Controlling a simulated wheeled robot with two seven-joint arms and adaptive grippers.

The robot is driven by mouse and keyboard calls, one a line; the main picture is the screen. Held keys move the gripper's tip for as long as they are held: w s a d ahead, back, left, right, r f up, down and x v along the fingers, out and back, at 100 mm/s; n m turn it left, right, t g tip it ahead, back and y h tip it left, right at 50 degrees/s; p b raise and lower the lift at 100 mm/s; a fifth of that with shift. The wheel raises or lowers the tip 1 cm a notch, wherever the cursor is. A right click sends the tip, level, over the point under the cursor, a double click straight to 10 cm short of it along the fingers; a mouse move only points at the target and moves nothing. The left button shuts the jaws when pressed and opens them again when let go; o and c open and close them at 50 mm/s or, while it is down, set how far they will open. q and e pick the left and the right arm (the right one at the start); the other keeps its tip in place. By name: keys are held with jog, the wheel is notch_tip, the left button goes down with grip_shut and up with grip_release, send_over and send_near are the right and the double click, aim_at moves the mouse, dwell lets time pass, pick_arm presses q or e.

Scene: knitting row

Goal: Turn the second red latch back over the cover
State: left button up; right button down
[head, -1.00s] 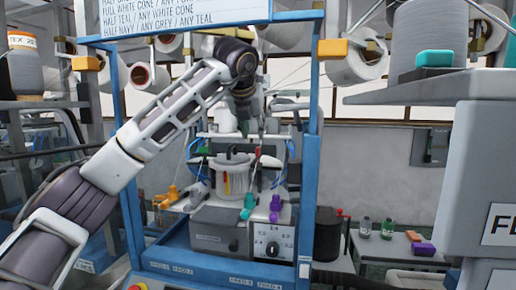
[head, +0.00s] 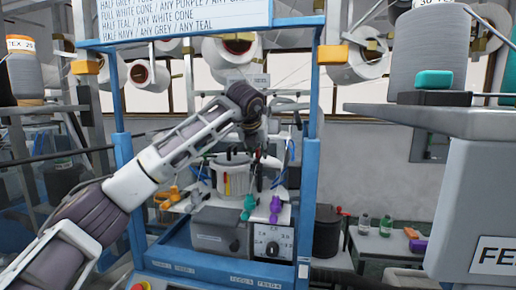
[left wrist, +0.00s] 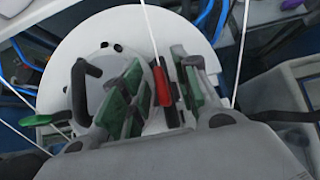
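The round white cover (left wrist: 75,55) fills the left of the left wrist view, with a black handle (left wrist: 84,88) on it. A red latch (left wrist: 162,86) stands near the cover's edge. My left gripper (left wrist: 157,92) is open, its two green-padded fingers on either side of the red latch, with gaps showing. In the head view, my left gripper (head: 258,160) is low over the right side of the grey drum (head: 236,182). A red piece (head: 227,184) shows on the drum's front. The latch between my fingers is hard to make out there. My right gripper is not in view.
A blue frame (head: 312,150) surrounds the machine. Teal (head: 249,207) and purple (head: 275,209) pieces stand in front of the drum, beside a dial box (head: 272,243). Thin white yarns (left wrist: 150,28) run close by my fingers. A black canister (head: 327,232) stands to the right.

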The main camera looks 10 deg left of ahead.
pick_arm(q)
grip_shut()
